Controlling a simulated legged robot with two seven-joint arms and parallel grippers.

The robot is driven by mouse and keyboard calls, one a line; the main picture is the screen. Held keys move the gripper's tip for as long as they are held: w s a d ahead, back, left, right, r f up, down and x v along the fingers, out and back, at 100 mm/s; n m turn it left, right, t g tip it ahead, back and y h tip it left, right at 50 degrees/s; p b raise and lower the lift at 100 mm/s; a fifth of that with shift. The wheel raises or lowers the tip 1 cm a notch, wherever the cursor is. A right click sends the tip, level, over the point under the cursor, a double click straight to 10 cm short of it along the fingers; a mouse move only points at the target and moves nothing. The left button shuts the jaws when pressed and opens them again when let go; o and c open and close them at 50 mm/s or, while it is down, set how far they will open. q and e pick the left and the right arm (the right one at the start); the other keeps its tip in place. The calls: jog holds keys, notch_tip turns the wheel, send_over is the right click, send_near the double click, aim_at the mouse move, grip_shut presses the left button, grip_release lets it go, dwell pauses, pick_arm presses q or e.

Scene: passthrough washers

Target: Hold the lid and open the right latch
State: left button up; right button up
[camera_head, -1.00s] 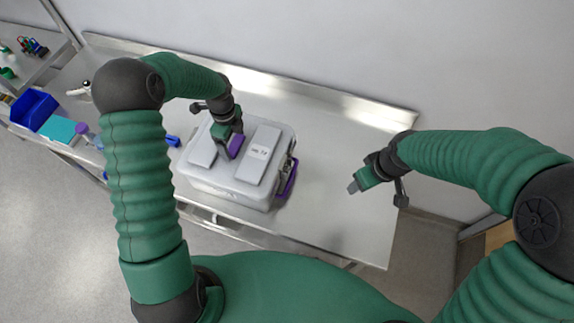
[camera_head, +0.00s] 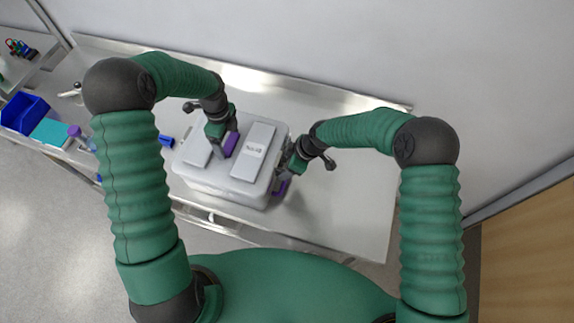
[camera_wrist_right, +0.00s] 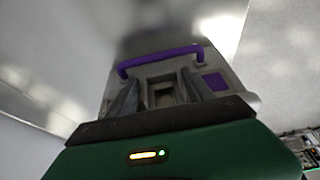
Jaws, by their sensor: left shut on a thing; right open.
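A grey lidded box (camera_head: 218,184) stands on the metal table, its lid (camera_head: 228,157) closed on top. My left gripper (camera_head: 230,145) is over the middle of the lid, shut on the purple lid handle (camera_head: 231,144). My right gripper (camera_head: 285,174) is at the box's right side, beside the right latch with its purple bar (camera_head: 281,187). In the right wrist view my right gripper (camera_wrist_right: 160,92) is open, its fingers in front of the latch face, with the purple latch bar (camera_wrist_right: 160,60) beyond them. Whether the fingers touch the latch cannot be told.
The metal table (camera_head: 345,210) is bare to the right of the box. A blue bin (camera_head: 24,112) and a teal box (camera_head: 52,132) stand at the left end. A wall rises behind the table.

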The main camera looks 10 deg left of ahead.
jog(key=shift+a+f, duration=0.15)
jog(key=shift+f, duration=0.3)
jog(key=shift+w, duration=0.1)
grip_shut()
